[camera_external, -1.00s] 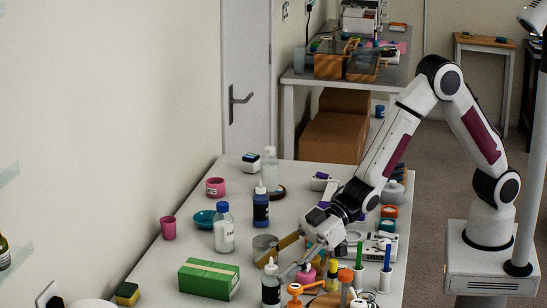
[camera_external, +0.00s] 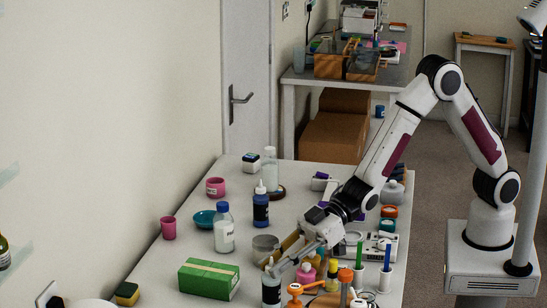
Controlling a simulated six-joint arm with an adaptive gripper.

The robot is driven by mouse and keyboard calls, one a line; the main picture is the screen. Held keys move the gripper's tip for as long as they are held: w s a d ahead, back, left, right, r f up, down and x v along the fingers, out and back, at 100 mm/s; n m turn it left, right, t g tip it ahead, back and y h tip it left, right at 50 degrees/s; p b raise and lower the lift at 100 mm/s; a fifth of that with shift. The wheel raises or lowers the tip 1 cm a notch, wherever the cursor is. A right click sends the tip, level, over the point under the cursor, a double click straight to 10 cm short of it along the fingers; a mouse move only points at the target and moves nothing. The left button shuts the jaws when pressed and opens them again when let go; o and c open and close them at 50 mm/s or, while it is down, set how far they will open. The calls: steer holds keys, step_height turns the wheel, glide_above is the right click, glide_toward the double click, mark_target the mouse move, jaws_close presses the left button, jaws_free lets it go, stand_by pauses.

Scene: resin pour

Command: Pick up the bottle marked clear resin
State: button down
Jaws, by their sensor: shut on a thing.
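My gripper (camera_external: 274,271) reaches down to the front of the table and is shut on a small bottle (camera_external: 271,291) with a white nozzle cap and a white label. The bottle stands upright near the green box; its label is too small to read. A dark blue bottle with a white nozzle (camera_external: 261,209) and a white bottle with a blue cap (camera_external: 224,236) stand farther back, apart from my gripper. I cannot read which bottle is marked clear resin.
A green box (camera_external: 209,279) lies left of the held bottle. An orange clamp-like thing (camera_external: 296,291), a pink bottle (camera_external: 306,275) and pens in holders (camera_external: 386,275) crowd its right. A grey cup (camera_external: 265,247) stands behind.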

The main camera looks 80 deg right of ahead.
steer(key=shift+s+d+f, duration=0.2)
steer(key=shift+f, duration=0.5)
steer(key=shift+r, duration=0.1)
steer(key=shift+w+a+r, duration=0.1)
steer(key=shift+a+r, duration=0.05)
steer(key=shift+r, duration=5.1)
